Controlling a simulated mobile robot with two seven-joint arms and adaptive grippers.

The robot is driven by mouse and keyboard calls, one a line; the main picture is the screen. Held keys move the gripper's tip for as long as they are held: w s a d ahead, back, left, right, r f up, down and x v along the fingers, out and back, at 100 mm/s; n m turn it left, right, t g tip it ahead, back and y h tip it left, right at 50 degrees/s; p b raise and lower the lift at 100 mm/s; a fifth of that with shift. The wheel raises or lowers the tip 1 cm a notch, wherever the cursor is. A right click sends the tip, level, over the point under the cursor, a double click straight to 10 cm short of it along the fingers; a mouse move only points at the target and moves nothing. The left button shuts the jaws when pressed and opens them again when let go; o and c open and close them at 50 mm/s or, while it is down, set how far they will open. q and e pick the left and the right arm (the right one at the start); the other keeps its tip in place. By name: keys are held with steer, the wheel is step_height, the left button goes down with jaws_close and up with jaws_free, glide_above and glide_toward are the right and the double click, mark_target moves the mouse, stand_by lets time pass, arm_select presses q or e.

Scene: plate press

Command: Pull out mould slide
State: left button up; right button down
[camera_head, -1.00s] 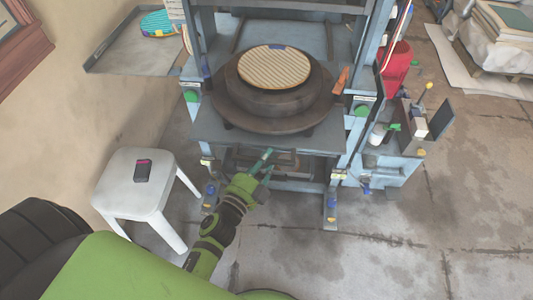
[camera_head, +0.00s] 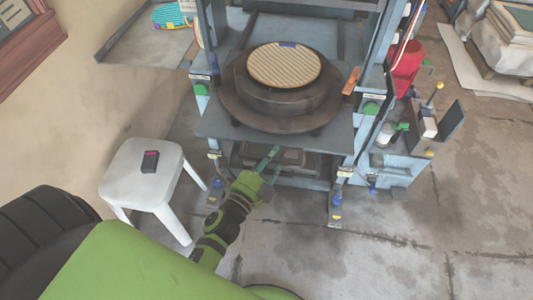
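The blue-grey press stands in front of me. Its slide plate (camera_head: 215,124) sticks out at the front and carries a dark round mould (camera_head: 285,115) with a ribbed tan disc (camera_head: 284,66) on top. My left gripper (camera_head: 274,162) is green and reaches up from the bottom of the view. Its two fingers are spread apart with nothing seen between them. They point at the dark space just below the plate's front edge; I cannot tell whether they touch anything. My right gripper is not in view.
A white stool (camera_head: 147,178) with a small dark device (camera_head: 150,161) on it stands to the left. A grey side tray (camera_head: 130,45) juts out at upper left. A red bucket (camera_head: 406,68) is at the right. The concrete floor in front is clear.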

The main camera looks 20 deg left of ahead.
arm_select(q)
steer(key=s+a, duration=0.1)
steer(key=s, duration=1)
steer(key=shift+s+a, duration=0.15)
steer(key=shift+s, duration=0.2)
steer(key=s+d+f+n+g, duration=0.1)
steer(key=s+f+n+g, duration=0.15)
steer(key=f, duration=0.75)
steer(key=s+d+f+n+g, duration=0.1)
steer(key=s+f+n+g, duration=0.2)
steer(key=f, duration=0.6)
steer(key=s+d+f+n+g, duration=0.1)
steer(key=s+f+n+g, duration=0.3)
steer(key=f, duration=0.6)
steer(key=s+a+f+n+g+y, duration=0.1)
steer(key=s+a+f+n+g, duration=0.2)
steer(key=s+f, duration=0.3)
steer(key=s+a+f+n+g, duration=0.3)
steer(key=s+f, duration=0.4)
steer(key=s, duration=0.3)
steer(key=shift+a+f+n+g+y, duration=0.2)
steer(key=shift+n+g+y, duration=0.2)
steer(key=shift+n+g, duration=0.3)
